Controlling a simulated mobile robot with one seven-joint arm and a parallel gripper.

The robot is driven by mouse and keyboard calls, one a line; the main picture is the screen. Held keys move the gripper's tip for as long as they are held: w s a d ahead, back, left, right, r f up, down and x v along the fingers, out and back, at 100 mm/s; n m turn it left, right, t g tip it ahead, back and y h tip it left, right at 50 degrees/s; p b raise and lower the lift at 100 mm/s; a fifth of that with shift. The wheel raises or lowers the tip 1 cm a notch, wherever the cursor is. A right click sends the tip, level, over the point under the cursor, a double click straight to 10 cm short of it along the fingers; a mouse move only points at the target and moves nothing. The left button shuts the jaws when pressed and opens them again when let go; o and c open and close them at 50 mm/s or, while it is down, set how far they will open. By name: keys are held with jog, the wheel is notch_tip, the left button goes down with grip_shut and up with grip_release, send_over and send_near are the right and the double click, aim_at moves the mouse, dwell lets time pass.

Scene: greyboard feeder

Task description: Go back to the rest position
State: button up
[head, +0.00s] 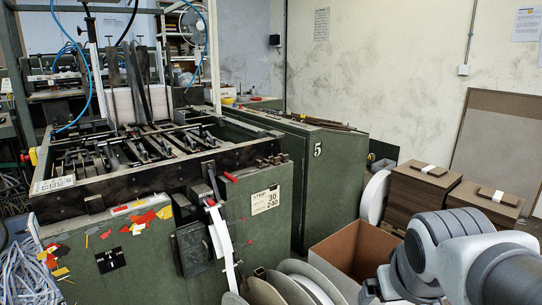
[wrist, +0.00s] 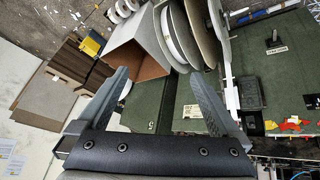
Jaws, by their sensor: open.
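My gripper (wrist: 161,76) shows in the wrist view with its two dark fingers spread wide and nothing between them. An open cardboard box (wrist: 141,62) lies beyond the fingertips, apart from them as far as I can tell. In the head view my arm reaches in at the lower right, in front of the cardboard box (head: 356,247). The gripper's fingers cannot be made out there. The green feeder machine (head: 268,225) fills the left and middle of the head view, with a white strip hanging down its front.
Stacks of greyboard (head: 420,188) stand behind my arm at the right. Large round reels (head: 313,282) stand beside the box, close to the machine. A green cabinet marked 5 (head: 336,180) stands behind. Shredded paper (head: 28,270) lies at the lower left.

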jog(key=s+a+r+y, duration=0.1)
jog(key=s+a+y, duration=0.1)
jog(key=s+a, duration=0.4)
notch_tip(320, 180, up, 16)
jog(key=p, duration=1.6)
jog(key=shift+d+r+p, duration=0.15)
jog(key=shift+d+p, duration=0.25)
jog(key=shift+d, duration=0.05)
